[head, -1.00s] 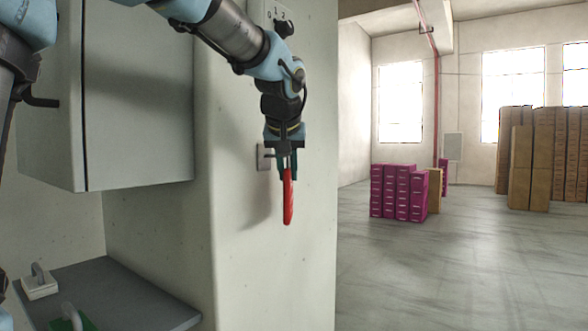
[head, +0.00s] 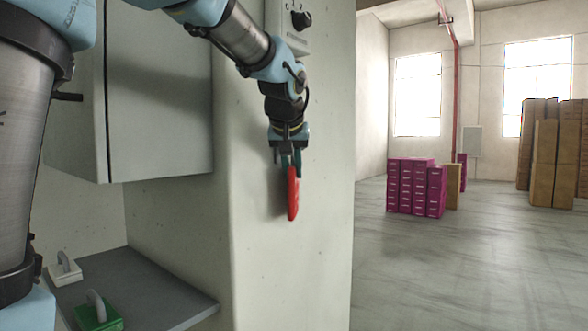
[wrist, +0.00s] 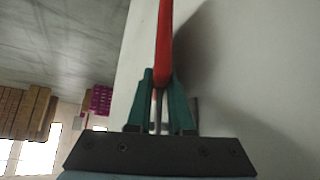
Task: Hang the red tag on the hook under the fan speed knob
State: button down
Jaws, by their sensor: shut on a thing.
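My gripper (head: 290,160) is shut on the red tag (head: 293,195), which hangs down from the fingers in front of the pale wall panel. In the wrist view the red tag (wrist: 164,45) extends out from between the green fingertips (wrist: 160,85). The black fan speed knob (head: 300,20) sits on a plate with numbers, above my gripper. The hook is mostly hidden behind my gripper in the head view. A grey piece beside the fingers in the wrist view (wrist: 194,108) may be part of it. I cannot tell whether the tag touches the hook.
A grey cabinet (head: 160,90) hangs at the left. Below it a grey shelf (head: 160,290) carries a white handled block (head: 64,270) and a green handled block (head: 98,314). Magenta boxes (head: 415,188) and brown boxes (head: 545,165) stand far off on open floor.

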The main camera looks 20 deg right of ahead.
dwell(0.4)
jog(key=c, duration=0.7)
grip_release()
jog(key=shift+c, duration=0.2)
jog(key=shift+r, duration=0.1)
